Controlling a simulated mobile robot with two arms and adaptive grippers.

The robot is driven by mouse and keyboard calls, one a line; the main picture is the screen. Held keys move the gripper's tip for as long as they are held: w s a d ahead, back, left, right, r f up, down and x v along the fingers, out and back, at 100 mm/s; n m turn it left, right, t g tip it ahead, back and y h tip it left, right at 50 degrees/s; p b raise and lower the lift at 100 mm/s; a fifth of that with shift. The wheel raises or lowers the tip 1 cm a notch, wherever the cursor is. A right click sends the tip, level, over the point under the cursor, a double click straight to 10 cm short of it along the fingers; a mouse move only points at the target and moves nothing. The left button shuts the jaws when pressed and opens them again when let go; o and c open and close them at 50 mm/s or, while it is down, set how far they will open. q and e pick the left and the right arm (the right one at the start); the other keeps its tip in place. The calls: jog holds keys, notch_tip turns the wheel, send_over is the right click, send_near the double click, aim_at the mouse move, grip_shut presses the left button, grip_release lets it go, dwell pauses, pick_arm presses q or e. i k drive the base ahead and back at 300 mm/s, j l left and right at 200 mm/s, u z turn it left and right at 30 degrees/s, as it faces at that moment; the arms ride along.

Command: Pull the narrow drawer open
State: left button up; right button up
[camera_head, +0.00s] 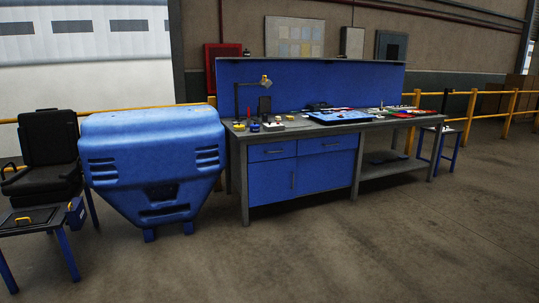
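A grey-framed workbench (379,126) with a blue back panel stands ahead of me, some distance off. Under its top are two blue drawer fronts side by side. The left drawer (272,152) looks a little narrower than the right drawer (327,145). Both appear shut, flush with the bench front. Each has a small dark handle near its upper middle. Below them is a blue cupboard front (270,184) with an upright handle. Neither of my grippers is in view.
A large blue moulded unit (150,150) stands just left of the bench. A black chair (48,150) and a low table (30,220) are at the far left. A lamp (250,92) and small items sit on the bench. The floor (330,255) in front is clear.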

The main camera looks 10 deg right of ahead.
aim_at(288, 149)
jog(key=i+l+z, duration=0.25)
jog(key=i, duration=0.15)
jog(key=i+l+z, duration=0.25)
jog(key=i, duration=0.2)
jog(key=i+z, duration=0.25)
jog(key=i, duration=0.15)
jog(key=i+z, duration=0.15)
jog(key=i, duration=2.3)
